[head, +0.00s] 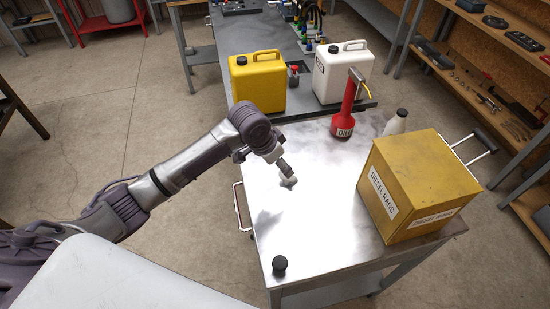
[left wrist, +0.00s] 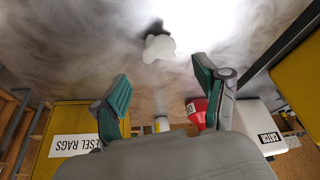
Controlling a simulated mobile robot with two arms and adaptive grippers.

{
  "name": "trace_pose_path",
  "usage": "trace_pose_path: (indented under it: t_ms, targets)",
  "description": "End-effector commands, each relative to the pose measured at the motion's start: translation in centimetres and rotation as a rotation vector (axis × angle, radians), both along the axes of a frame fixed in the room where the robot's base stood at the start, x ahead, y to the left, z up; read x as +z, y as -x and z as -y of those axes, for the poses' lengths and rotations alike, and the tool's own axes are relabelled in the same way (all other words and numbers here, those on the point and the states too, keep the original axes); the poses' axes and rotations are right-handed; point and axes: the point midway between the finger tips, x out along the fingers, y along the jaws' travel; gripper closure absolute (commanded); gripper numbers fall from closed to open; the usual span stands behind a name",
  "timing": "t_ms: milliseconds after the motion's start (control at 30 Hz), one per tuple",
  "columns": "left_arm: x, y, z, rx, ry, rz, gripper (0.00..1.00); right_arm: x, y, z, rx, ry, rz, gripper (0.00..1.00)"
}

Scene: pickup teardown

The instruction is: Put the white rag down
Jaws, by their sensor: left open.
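The white rag (head: 289,182) is a small pale lump at the steel cart top (head: 310,225), just beyond my left gripper's tips. In the left wrist view the rag (left wrist: 160,47) lies ahead of the fingers, with clear space between it and both of them. A dark shadow shows right beside it; I cannot tell whether it fully rests on the metal. My left gripper (head: 284,167) points down over the cart. Its two green-padded fingers (left wrist: 162,72) are spread wide with nothing between them. My right gripper is in neither view.
A yellow box labelled DIESEL RAGS (head: 405,185) stands on the cart's right side. A red can (head: 344,122) and a whitish bottle (head: 396,122) stand behind. Yellow (head: 258,82) and white (head: 343,72) jugs are farther back. A black cap-like piece (head: 280,265) sits near the front corner.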

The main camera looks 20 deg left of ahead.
Motion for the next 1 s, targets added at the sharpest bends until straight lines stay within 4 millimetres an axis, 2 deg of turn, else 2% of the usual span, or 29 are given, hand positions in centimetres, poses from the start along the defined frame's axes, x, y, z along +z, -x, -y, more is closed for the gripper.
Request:
trace_pose_path:
  t_ms: [100,333,867,1000]
  targets:
    - [1.9,0.6,-0.5,-0.002,-0.001,0.003,0.27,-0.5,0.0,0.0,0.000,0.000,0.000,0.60]
    - [3.7,1.3,-0.8,-0.001,0.000,0.001,0.27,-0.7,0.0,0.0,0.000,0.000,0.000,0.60]
    - [3.7,1.4,-0.7,-0.002,0.001,-0.001,0.27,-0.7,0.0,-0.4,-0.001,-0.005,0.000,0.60]
    - [2.1,3.4,0.6,-0.013,0.015,-0.006,0.27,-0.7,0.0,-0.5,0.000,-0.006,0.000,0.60]
